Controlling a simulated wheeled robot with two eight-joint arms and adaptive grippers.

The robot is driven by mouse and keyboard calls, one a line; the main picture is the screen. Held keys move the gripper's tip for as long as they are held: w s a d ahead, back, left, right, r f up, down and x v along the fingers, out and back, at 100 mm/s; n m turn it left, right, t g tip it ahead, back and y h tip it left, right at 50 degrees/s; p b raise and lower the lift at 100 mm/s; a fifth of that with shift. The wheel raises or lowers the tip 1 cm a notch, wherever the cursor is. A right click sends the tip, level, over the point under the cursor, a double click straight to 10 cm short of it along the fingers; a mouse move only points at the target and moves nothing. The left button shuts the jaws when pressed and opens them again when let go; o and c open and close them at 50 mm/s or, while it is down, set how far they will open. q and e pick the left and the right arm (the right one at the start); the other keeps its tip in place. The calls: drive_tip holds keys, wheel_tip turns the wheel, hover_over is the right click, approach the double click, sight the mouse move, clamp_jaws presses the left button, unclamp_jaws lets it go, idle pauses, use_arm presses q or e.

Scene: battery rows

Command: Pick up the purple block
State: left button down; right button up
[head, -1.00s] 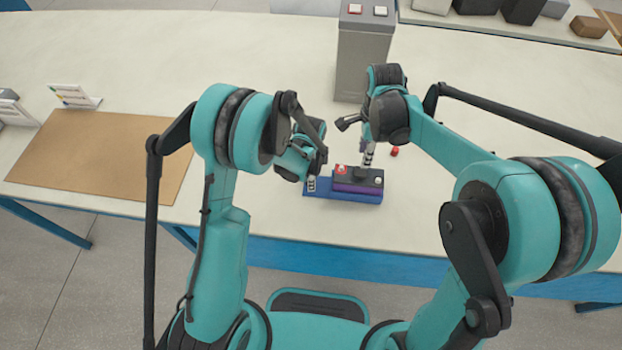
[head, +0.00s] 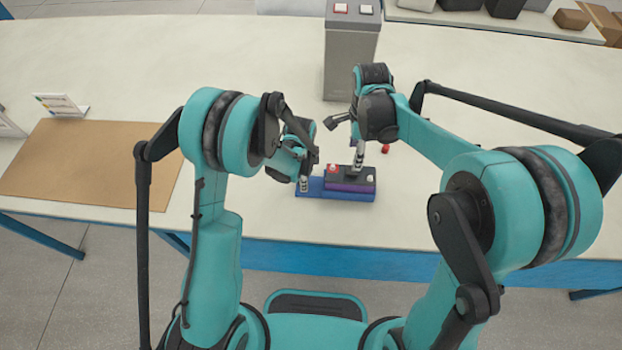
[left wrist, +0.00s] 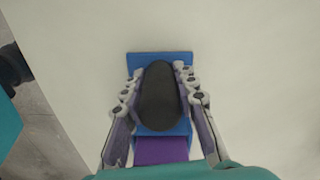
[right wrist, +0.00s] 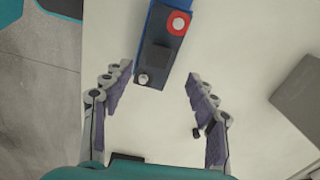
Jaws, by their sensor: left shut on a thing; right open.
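The purple block (head: 347,187) has a dark top with a red terminal and a pale one. It sits on the right part of a blue base (head: 312,192). In the left wrist view a purple face (left wrist: 160,150) shows near the bottom. My left gripper (head: 304,183) is at the left end of the base, shut on a dark rounded thing (left wrist: 160,95) above the blue; whether it joins the base I cannot tell. My right gripper (head: 357,165) is open over the block; in the right wrist view the dark top (right wrist: 150,65) lies just beyond its spread fingers.
A grey box with a red and a white button (head: 352,55) stands behind. A small red ball (head: 385,148) lies right of the block. A brown mat (head: 90,165) lies at left with a card stand (head: 60,105) behind it. The table's front edge is close to the base.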

sight(351, 177)
drive_tip(key=shift+o, duration=1.1)
drive_tip(key=shift+w+a+f+m, duration=0.1)
drive_tip(key=shift+w+f+m, duration=0.1)
drive_tip(key=shift+f+m, duration=0.45)
wheel_tip(351, 177, down, 6)
drive_tip(key=shift+f, duration=0.1)
drive_tip(key=f, duration=0.5)
drive_tip(key=shift+s+f, duration=0.25)
drive_tip(key=shift+f, duration=0.05)
clamp_jaws()
drive_tip(key=shift+r, duration=0.1)
drive_tip(key=shift+r, duration=0.1)
wheel_tip(351, 177, up, 10)
drive_tip(key=shift+f, duration=0.1)
